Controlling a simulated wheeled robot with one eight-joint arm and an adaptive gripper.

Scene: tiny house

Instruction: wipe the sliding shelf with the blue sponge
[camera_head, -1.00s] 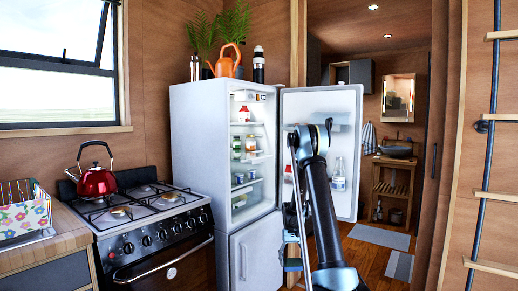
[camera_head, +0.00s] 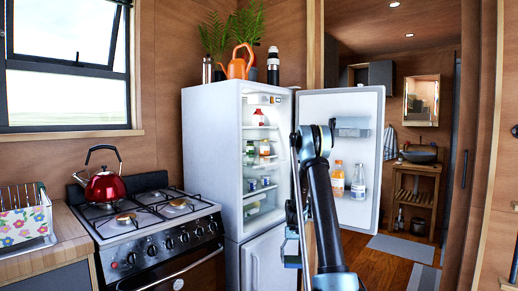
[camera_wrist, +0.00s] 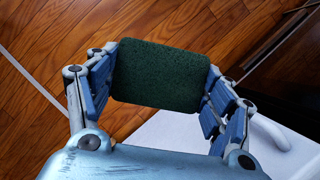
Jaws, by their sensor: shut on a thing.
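My gripper (camera_wrist: 162,74) is shut on a sponge (camera_wrist: 158,76), held between its two blue-padded fingers. The face showing in the wrist view is dark green and rough; no blue side is visible. In the head view my gripper (camera_head: 291,250) hangs low in front of the fridge (camera_head: 211,160), and the sponge cannot be made out. The fridge's upper door (camera_head: 366,190) stands open to the right. Several shelves (camera_head: 262,192) show inside, holding bottles, jars and cans. I cannot tell which one slides.
A stove (camera_head: 160,250) with a red kettle (camera_head: 103,186) stands left of the fridge. The lower fridge door with its handle (camera_wrist: 268,132) is close below my gripper. Bottles (camera_head: 358,182) stand in the open door. Wooden floor (camera_wrist: 40,90) is clear beside the fridge.

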